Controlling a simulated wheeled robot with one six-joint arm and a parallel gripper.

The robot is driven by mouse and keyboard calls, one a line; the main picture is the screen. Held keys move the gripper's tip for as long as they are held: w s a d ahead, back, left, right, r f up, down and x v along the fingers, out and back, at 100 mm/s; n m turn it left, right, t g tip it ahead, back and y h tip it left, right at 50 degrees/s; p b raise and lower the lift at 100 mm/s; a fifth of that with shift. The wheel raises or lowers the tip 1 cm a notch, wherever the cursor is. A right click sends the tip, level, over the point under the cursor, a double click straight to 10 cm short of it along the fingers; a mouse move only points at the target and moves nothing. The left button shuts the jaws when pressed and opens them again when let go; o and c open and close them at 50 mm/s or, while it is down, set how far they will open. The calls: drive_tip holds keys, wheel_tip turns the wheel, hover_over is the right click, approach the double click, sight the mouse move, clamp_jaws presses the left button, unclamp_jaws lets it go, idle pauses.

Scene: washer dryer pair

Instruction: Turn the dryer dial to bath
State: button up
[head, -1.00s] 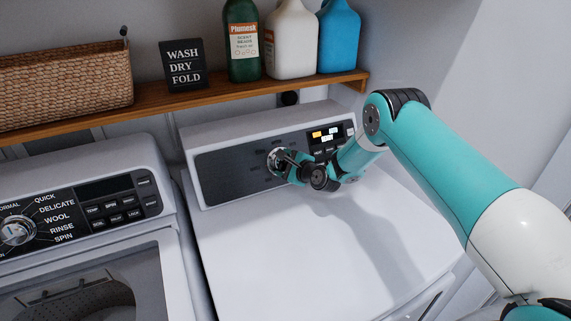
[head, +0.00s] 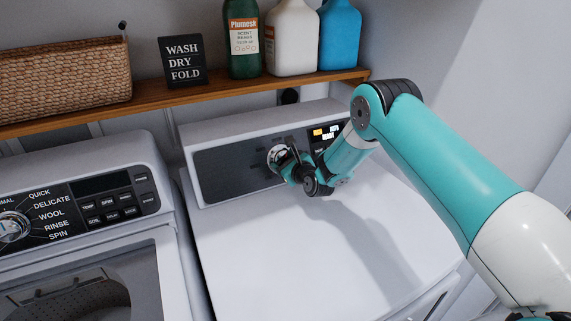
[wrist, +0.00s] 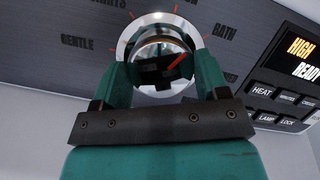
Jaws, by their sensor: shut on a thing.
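The dryer dial (wrist: 152,45) is a round chrome knob on the dark panel; it also shows in the head view (head: 275,155). My gripper (wrist: 158,78) has its two teal fingers on either side of the knob and is shut on it. In the head view my gripper (head: 287,163) meets the dial from the right. A red pointer line on the knob face slants up and right, roughly toward the BATH label (wrist: 224,29). GENTLE (wrist: 77,42) is at the left. Other labels are partly cut off or hidden by the fingers.
The dryer display (wrist: 302,57) reads HIGH and READY, with buttons (wrist: 262,91) below it. The washer (head: 85,215) stands to the left. A wooden shelf (head: 215,97) with a basket, sign and bottles runs above. The dryer top (head: 260,250) is clear.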

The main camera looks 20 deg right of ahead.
drive_tip(key=shift+m+h, duration=0.6)
drive_tip(key=shift+m, duration=0.8)
drive_tip(key=shift+b, duration=0.3)
drive_tip(key=o, duration=0.9)
drive_tip(key=shift+s, duration=0.1)
drive_tip(key=b+v, duration=0.4)
drive_tip(key=v, duration=0.4)
drive_tip(key=b+v, duration=0.5)
drive_tip(key=v, duration=0.4)
drive_tip(key=shift+s+f, duration=0.2)
